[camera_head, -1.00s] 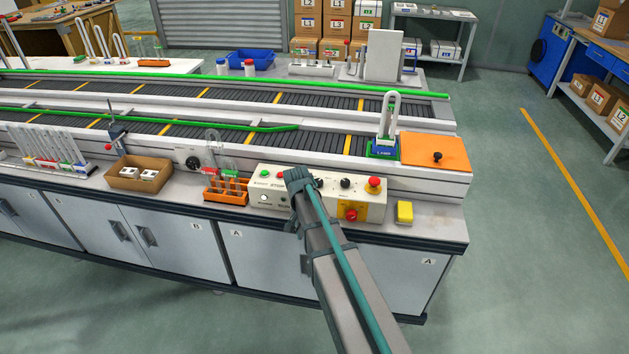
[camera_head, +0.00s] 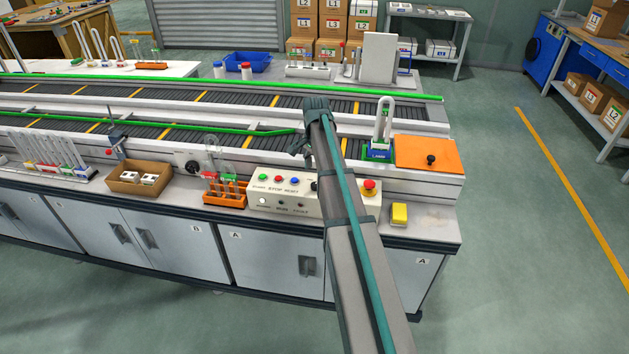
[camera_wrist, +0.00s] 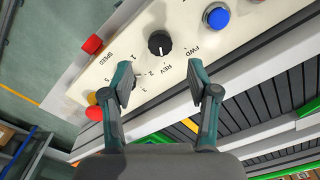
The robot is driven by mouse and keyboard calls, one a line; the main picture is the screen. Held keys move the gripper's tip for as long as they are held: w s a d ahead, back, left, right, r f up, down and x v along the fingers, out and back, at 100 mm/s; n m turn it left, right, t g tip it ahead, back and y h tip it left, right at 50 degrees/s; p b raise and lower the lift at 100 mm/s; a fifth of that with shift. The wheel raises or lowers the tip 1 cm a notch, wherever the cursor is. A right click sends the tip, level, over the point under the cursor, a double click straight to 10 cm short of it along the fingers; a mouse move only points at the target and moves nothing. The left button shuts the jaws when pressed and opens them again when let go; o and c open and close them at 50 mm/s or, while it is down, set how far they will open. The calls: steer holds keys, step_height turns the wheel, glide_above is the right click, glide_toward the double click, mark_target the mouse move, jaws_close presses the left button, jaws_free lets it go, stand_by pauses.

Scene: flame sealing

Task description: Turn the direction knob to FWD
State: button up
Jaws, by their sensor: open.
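The control panel (camera_head: 285,198) stands on the bench front, with the direction knob (camera_wrist: 159,43) on it. In the wrist view the knob is black and round with a white mark on its lower side, and the printed words FWD and REV are beside it. I cannot tell exactly which word the mark points at. My gripper (camera_wrist: 163,79) is open and empty, with its fingers spread wide. The knob shows beyond the gap between the fingertips, apart from both. In the head view my gripper (camera_head: 300,146) is above the panel's back side, and my arm covers part of the panel.
A blue button (camera_wrist: 215,15) is beside the knob. The left finger hides part of the SPEED scale. An orange tube rack (camera_head: 225,196) stands left of the panel, the conveyor behind.

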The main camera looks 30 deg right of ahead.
mark_target(315, 184)
steer(key=shift+f+p, duration=0.7)
steer(key=shift+f, duration=2.6)
jaws_close()
steer(key=shift+n, duration=0.3)
steer(key=n+b, duration=0.1)
steer(key=n, duration=0.4)
steer(key=n+b, duration=0.1)
steer(key=n, duration=0.5)
steer(key=shift+n, duration=0.3)
